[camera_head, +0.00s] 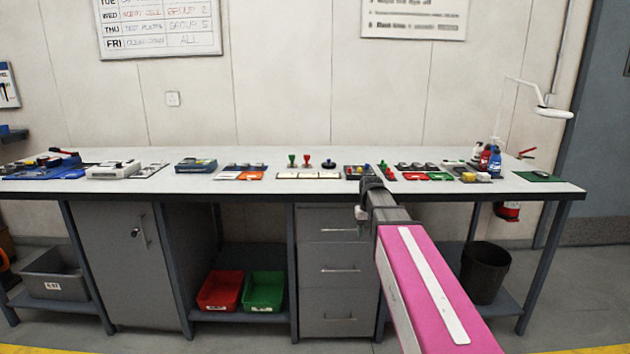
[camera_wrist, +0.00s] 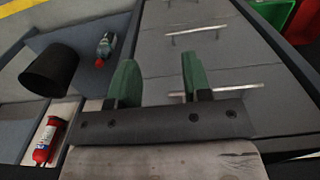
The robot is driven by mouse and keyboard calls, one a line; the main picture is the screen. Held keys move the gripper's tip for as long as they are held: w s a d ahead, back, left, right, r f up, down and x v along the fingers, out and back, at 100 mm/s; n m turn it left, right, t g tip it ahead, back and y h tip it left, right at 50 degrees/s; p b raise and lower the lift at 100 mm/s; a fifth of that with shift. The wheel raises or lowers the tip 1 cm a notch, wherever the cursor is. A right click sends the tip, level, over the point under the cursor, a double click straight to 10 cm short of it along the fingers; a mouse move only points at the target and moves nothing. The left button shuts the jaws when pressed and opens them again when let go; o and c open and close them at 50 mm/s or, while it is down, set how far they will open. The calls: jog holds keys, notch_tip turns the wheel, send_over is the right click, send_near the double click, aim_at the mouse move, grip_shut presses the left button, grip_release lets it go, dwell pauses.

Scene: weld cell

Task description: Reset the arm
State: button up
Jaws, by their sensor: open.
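My gripper (camera_wrist: 155,80) shows in the wrist view with two green fingers apart and nothing between them. It faces the grey drawer unit (camera_wrist: 215,60) under the bench, whose bar handles show beyond the fingers. In the head view my pink arm reaches forward from the lower right toward the front of the workbench (camera_head: 250,190). The arm's dark end is near the bench edge, in front of the drawer unit (camera_head: 339,262). The fingers themselves are hidden in the head view.
Small tools and parts stand along the bench top. Under it are a red bin (camera_head: 219,290), a green bin (camera_head: 264,290), a grey crate (camera_head: 58,274) and a black waste bin (camera_head: 485,272). A fire extinguisher (camera_wrist: 47,140) shows at lower left. A lamp (camera_head: 552,110) overhangs the right end.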

jog(key=s+f, duration=1.8)
jog(key=shift+s+f, duration=0.15)
jog(key=shift+s, duration=0.25)
